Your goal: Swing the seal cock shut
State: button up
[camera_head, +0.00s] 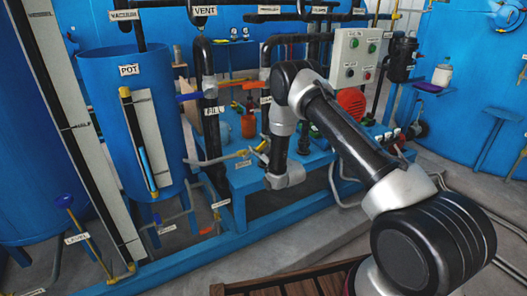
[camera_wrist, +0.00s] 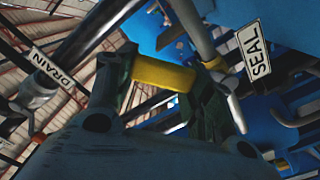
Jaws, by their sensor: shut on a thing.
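The seal cock's yellow handle (camera_wrist: 162,74) shows in the wrist view beside a pipe, with the white SEAL label (camera_wrist: 255,50) just to its right. My gripper (camera_wrist: 160,88) is shut on this handle, with one dark finger at each end of the yellow piece. In the head view my gripper (camera_head: 258,160) is low at the front of the blue pipe stand, left of my wrist. It is small there, and the grip on the handle is hard to make out. The angle of the handle to its pipe cannot be told clearly.
A DRAIN label (camera_wrist: 52,66) and pipe are at the left of the wrist view. In the head view the blue POT tank (camera_head: 97,110) stands left, a grey control box (camera_head: 355,57) behind, and a brown slatted surface (camera_head: 290,284) in front. Thin pipes crowd the gripper.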

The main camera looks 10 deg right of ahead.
jog(key=shift+s+a+r+n, duration=0.2)
jog(key=shift+a+r+n, duration=0.35)
jog(key=shift+n, duration=0.45)
jog(key=s+a+r+n, duration=0.1)
jog(key=s+a+n, duration=0.1)
jog(key=a+n, duration=0.3)
jog(key=shift+a+n, duration=0.35)
jog(key=shift+n, duration=1.35)
jog(key=shift+a+r, duration=0.1)
jog(key=o, duration=1.5)
